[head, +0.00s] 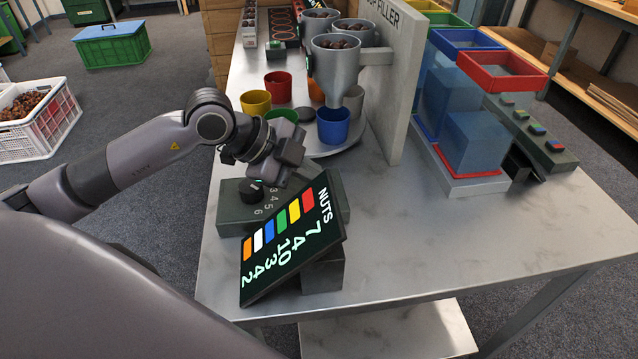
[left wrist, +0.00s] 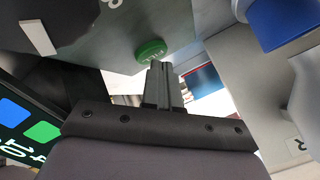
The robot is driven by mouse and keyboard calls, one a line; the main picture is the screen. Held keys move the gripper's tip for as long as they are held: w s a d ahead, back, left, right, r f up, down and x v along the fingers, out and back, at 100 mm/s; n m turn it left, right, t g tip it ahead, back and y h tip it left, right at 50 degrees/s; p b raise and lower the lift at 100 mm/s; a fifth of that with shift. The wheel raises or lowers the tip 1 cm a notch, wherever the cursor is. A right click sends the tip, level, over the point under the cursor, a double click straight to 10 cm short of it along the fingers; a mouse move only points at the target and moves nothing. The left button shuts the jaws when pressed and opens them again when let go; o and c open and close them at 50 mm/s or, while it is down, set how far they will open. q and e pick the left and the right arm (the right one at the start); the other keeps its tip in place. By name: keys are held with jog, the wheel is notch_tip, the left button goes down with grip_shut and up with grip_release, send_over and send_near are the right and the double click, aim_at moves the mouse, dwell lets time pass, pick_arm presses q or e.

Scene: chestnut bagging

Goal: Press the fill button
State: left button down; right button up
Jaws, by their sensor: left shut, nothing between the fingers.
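The green round fill button (left wrist: 151,50) shows in the left wrist view, on the grey face of a control box. My left gripper (left wrist: 161,66) is shut and empty, its fingertips right at the lower edge of the button; I cannot tell whether they touch it. In the head view my left gripper (head: 299,178) points down at the control box (head: 238,212), beside its black dial (head: 255,192) and behind the tilted display. The button is hidden there. My right gripper is in neither view.
The NUTS display (head: 290,245) stands in front of the box. A blue cup (head: 333,128) sits under the hopper (head: 335,70), with yellow (head: 256,103) and red (head: 278,87) cups nearby. A white panel (head: 388,95) rises to the right. The table's front right (head: 450,250) is clear.

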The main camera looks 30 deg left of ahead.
pick_arm(q)
jog(key=shift+r, duration=0.1)
jog(key=shift+r+p, duration=0.7)
jog(key=shift+p, duration=0.1)
jog(key=shift+r, duration=0.1)
jog(key=shift+r+p, duration=2.2)
jog(key=shift+r, duration=0.2)
